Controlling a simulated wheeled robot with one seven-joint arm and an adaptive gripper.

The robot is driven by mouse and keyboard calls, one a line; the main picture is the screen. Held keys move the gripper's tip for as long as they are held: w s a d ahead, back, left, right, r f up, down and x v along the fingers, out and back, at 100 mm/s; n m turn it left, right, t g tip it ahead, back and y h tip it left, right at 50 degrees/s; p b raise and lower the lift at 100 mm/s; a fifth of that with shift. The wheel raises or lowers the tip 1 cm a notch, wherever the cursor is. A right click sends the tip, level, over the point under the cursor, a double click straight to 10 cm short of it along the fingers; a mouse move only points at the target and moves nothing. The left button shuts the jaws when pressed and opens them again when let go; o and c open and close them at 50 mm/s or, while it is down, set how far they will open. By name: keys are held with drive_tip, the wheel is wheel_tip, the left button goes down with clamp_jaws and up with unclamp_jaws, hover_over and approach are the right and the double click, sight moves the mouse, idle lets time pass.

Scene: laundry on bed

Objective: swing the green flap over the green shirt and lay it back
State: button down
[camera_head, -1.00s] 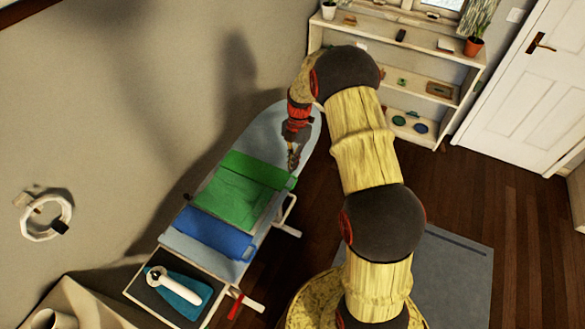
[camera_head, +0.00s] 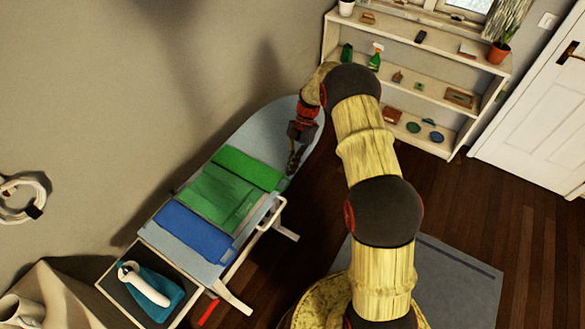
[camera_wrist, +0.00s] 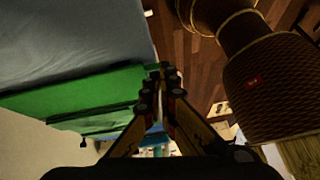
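The green shirt (camera_head: 215,195) lies flat on the grey-blue ironing board (camera_head: 272,127). The green flap (camera_head: 250,168) is a brighter strip along the shirt's far side, with a visible line between it and the shirt. My gripper (camera_head: 293,163) points down just beyond the right end of the flap. In the wrist view the fingertips (camera_wrist: 163,72) are close together beside the end of the green strip (camera_wrist: 85,90). They look shut; no cloth shows clearly between them, and contact with the flap's end is hard to tell.
A folded blue garment (camera_head: 195,232) lies beside the shirt. A white iron (camera_head: 146,285) rests on a teal cloth at the near end. The wall runs along the board's left side. A shelf (camera_head: 400,65) stands at the back. The far end of the board is bare.

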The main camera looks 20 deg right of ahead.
drive_tip(key=shift+w+d+f+b, duration=0.15)
drive_tip(key=shift+f+b, duration=0.25)
drive_tip(key=shift+f, duration=0.35)
